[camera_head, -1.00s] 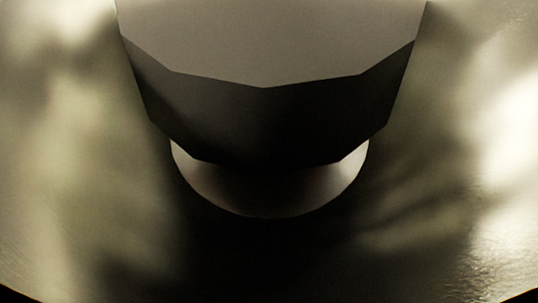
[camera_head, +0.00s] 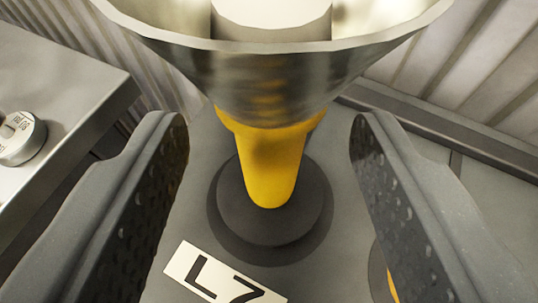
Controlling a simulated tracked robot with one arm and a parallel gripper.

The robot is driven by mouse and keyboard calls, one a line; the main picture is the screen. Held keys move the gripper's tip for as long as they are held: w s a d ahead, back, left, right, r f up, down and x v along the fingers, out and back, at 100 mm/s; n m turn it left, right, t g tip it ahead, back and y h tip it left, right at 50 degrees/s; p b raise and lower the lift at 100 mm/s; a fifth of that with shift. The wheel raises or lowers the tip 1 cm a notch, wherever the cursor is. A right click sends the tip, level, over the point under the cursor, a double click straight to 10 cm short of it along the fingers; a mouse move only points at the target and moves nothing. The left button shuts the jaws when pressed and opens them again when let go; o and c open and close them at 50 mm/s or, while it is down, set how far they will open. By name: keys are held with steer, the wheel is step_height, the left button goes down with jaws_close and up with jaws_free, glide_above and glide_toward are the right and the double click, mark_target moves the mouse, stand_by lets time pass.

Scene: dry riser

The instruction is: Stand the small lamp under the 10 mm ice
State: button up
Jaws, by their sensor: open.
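A lamp with a wide shiny metal bowl (camera_head: 275,78) on top and a yellow stem (camera_head: 268,165) stands upright over a round dark base (camera_head: 270,228). I cannot tell whether this is the small lamp. A pale cylinder (camera_head: 270,18) shows inside the bowl, cut off by the top edge. My gripper (camera_head: 268,118) is open, one jaw on each side of the yellow stem, with gaps visible on both sides. No ice can be made out.
A white label (camera_head: 222,272) reading "L7" lies in front of the base. Part of another dark disc with something yellow (camera_head: 390,285) shows at lower right. At left is a grey metal ledge (camera_head: 60,75) with a round silver piece (camera_head: 20,138). A ribbed wall stands behind.

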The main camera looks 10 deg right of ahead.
steer(key=p+v, duration=0.1)
steer(key=v, duration=0.6)
steer(key=shift+s, duration=0.35)
steer(key=shift+r, duration=0.15)
step_height(320, 180, up, 18)
steer(key=s+a+n+t+y, duration=0.1)
steer(key=s+a+y, duration=0.1)
steer(key=a, duration=0.1)
steer(key=s+d+r, duration=0.2)
steer(key=s+r, duration=0.4)
steer(key=r, duration=0.3)
steer(key=s+d+r+t, duration=0.1)
steer(key=s+d+r, duration=0.1)
steer(key=s+r, duration=0.4)
step_height(320, 180, up, 3)
steer(key=shift+d+r+n, duration=0.15)
steer(key=shift+d+n, duration=0.05)
steer(key=shift+n, duration=0.2)
